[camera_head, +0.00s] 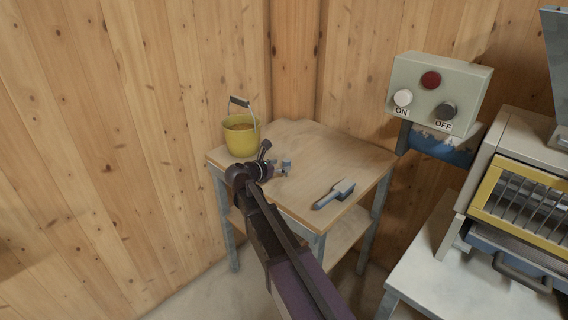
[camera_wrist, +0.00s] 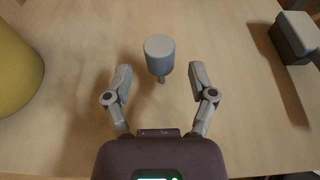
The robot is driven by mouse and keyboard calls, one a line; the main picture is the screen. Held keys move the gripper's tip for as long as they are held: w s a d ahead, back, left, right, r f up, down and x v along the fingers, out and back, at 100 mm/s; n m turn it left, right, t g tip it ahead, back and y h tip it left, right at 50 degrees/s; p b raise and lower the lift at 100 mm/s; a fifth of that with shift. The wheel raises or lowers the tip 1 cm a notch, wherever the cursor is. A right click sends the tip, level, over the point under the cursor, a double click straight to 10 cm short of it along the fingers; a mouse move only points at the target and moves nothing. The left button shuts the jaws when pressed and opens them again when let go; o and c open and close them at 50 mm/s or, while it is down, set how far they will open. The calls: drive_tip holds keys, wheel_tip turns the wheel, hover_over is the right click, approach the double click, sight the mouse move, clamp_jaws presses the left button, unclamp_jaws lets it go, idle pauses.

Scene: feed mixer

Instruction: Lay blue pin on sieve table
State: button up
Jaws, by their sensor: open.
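The blue pin (camera_wrist: 159,50) is a blue-grey cylinder with a wide head and a thin stem. In the wrist view it is just beyond my open gripper (camera_wrist: 159,73), centred between the fingertips, which do not touch it. The stem points towards my palm. In the head view my gripper (camera_head: 279,170) is over the wooden table, where the pin (camera_head: 287,163) shows only as a small patch by the fingers. I cannot tell whether it stands or lies. The wooden tabletop (camera_head: 317,147) is on grey legs with a lower shelf.
A yellow bucket (camera_head: 240,138) stands at the table's back left corner. A grey-blue scoop-like tool (camera_head: 333,194) lies at the front right. On the right are an ON/OFF box (camera_head: 437,93) and a machine with a yellow-framed grille (camera_head: 520,200) on a white table (camera_head: 440,272).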

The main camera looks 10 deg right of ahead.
drive_tip(key=p+v, duration=0.2)
drive_tip(key=v, duration=0.6)
drive_tip(key=shift+s+a+r, duration=0.1)
drive_tip(key=shift+s+a, duration=0.05)
drive_tip(key=shift+a, duration=0.05)
idle(0.4)
